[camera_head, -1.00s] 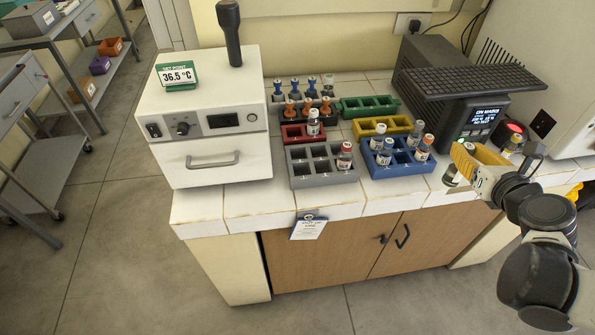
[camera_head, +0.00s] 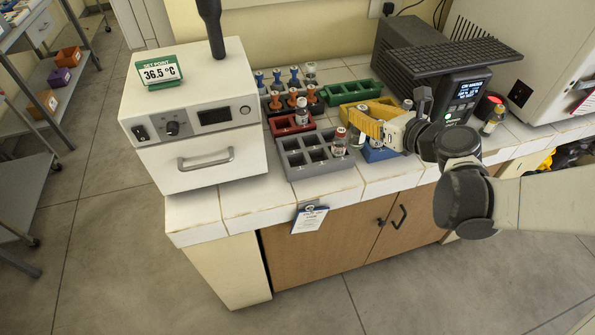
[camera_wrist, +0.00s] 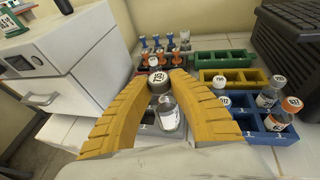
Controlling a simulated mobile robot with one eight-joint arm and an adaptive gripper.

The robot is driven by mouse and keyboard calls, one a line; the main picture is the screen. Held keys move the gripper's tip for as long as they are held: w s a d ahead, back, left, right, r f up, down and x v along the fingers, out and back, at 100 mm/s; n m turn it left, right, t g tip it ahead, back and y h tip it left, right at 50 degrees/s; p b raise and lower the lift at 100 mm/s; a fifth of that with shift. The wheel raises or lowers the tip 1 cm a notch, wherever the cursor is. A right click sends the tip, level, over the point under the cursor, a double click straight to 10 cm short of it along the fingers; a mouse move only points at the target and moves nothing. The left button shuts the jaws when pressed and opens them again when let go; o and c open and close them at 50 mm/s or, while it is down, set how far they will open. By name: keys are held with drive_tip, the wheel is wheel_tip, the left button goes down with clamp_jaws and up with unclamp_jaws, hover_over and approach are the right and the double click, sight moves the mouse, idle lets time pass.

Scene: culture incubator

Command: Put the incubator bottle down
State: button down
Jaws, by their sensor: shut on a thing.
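My gripper (camera_head: 367,122) has yellow fingers and hangs over the bench near the right side of the grey rack. In the wrist view my gripper (camera_wrist: 165,78) is shut on a clear bottle (camera_wrist: 169,116) with a white label, between the fingertips. I cannot tell whether the held bottle touches a rack.
A red rack (camera_head: 280,126) holds one bottle, with dark racks of stoppered pieces behind. A green rack (camera_head: 345,92) looks empty. A blue rack (camera_wrist: 262,134) with several bottles and a yellow rack (camera_wrist: 236,85) stand right. The white incubator (camera_head: 190,120) stands left.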

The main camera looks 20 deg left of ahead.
drive_tip(key=s+a+n+g+y+b, duration=0.1)
drive_tip(key=s+a+n+g+y, duration=0.25)
drive_tip(key=a, duration=1.05)
wheel_tip(320, 180, down, 11)
drive_tip(key=b, duration=0.5)
drive_tip(key=shift+w+a+r, duration=0.15)
drive_tip(key=shift+w+a, duration=0.05)
drive_tip(key=shift+a, duration=0.1)
drive_tip(key=shift+n, duration=0.25)
drive_tip(key=shift+b, duration=0.3)
drive_tip(key=c, duration=1.3)
unclamp_jaws()
